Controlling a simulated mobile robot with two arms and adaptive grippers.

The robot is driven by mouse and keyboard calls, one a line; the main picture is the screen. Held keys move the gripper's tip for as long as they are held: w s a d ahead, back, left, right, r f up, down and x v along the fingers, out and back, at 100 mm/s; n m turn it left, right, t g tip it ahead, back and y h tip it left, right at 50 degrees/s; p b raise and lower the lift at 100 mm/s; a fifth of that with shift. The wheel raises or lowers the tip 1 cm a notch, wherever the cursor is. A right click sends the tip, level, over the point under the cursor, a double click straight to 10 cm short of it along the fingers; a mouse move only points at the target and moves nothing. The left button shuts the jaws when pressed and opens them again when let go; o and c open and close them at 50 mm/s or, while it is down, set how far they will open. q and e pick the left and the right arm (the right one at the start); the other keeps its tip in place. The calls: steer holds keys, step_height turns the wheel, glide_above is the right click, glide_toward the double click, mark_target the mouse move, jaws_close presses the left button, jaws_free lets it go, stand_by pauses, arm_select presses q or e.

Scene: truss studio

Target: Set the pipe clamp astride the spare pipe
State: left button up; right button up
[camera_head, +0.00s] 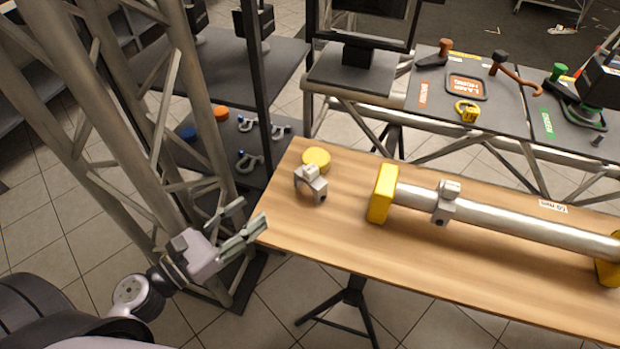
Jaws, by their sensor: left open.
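A grey metal pipe clamp (311,184) rests on the wooden table near its left end, apart from the pipe. The silver spare pipe (520,231) lies across yellow end supports, one at left (382,193) and one at right (608,271). A second grey clamp (446,203) sits around the pipe near its left end. My left gripper (252,213) is open and empty, just off the table's left edge, to the left of and nearer than the loose clamp. My right gripper is not in view.
A yellow round piece (317,157) is just behind the loose clamp. Grey truss posts (205,110) stand close behind my left arm. A dark shelf (243,150) holds several shackles. A tool bench (420,100) runs behind the table (340,235), whose front left surface is bare.

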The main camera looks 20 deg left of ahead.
arm_select(q)
steer(key=shift+w+d+r+m+h+p, duration=0.15)
steer(key=shift+w+d+m+p, duration=0.1)
steer(key=shift+w+d, duration=0.2)
steer(key=shift+w+d+r+m+h+p, duration=0.15)
steer(key=shift+w+d+p, duration=0.15)
steer(key=shift+w, duration=0.2)
steer(key=p, duration=0.3)
glide_toward(306, 172)
steer(key=x, duration=0.5)
steer(key=shift+a, duration=0.1)
steer(key=shift+w+d+f, duration=0.15)
steer(key=shift+w+d, duration=0.15)
steer(key=shift+w, duration=0.15)
steer(key=p+x, duration=0.1)
steer(key=x, duration=0.3)
steer(key=shift+w+d, duration=0.15)
steer(key=shift+w, duration=0.15)
steer(key=shift+w+d, duration=0.25)
steer(key=shift+w, duration=0.2)
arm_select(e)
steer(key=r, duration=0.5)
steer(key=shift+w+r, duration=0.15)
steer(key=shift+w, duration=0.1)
arm_select(q)
steer(key=shift+c, duration=0.5)
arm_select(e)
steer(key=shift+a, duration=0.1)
